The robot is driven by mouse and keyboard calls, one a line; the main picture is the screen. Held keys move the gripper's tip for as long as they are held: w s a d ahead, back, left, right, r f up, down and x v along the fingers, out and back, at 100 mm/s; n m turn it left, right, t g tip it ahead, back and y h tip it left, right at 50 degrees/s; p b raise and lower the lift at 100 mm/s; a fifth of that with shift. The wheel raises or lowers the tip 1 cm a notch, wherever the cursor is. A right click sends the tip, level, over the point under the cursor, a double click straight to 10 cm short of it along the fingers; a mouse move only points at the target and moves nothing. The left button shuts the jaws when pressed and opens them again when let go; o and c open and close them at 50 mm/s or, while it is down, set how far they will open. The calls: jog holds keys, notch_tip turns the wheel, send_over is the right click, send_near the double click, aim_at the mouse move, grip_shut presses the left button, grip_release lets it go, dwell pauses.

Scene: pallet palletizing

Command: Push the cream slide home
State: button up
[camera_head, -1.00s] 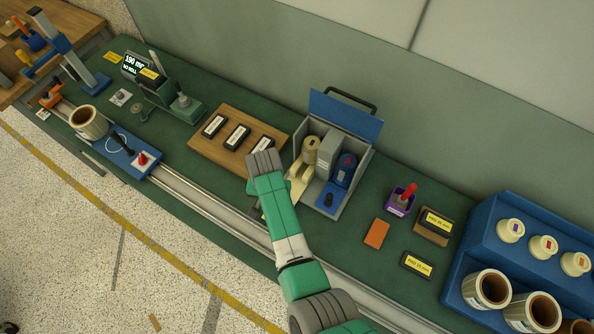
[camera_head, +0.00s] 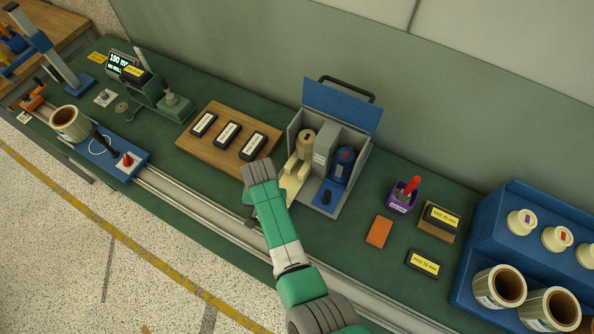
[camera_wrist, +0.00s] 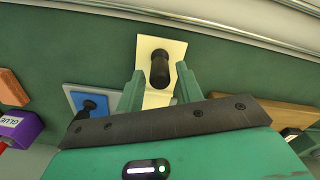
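The cream slide (camera_head: 291,188) sticks out at the front of the left bay of an open grey box (camera_head: 330,206) with a raised blue lid. In the wrist view the cream slide (camera_wrist: 176,49) is a pale plate with a black knob (camera_wrist: 160,69) standing on it. My gripper (camera_wrist: 161,74) is open, its green fingers apart on either side of the knob's near end and the slide's narrow part. I see gaps beside the knob; contact is not visible. In the head view my forearm and wrist hide the fingers and the knob.
A blue slide with a dark knob (camera_head: 326,198) sits in the box's right bay. A wooden board (camera_head: 190,142) with several black labelled blocks lies left of my wrist. An orange block (camera_head: 379,232) and a purple cup (camera_head: 400,203) stand to the right. A metal rail (camera_head: 190,202) runs along the front.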

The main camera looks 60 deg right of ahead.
jog(key=c, duration=0.6)
jog(key=shift+d+f+b, duration=0.15)
jog(key=shift+d+b, duration=0.2)
jog(key=shift+b, duration=0.05)
jog(key=shift+c, duration=0.2)
jog(key=b, duration=0.9)
send_over(291, 183)
jog(key=shift+w+a+f, duration=0.1)
jog(key=shift+a, duration=0.2)
jog(key=shift+d, duration=0.25)
jog(key=shift+r, duration=0.25)
jog(key=o, duration=1)
jog(key=shift+p, duration=0.3)
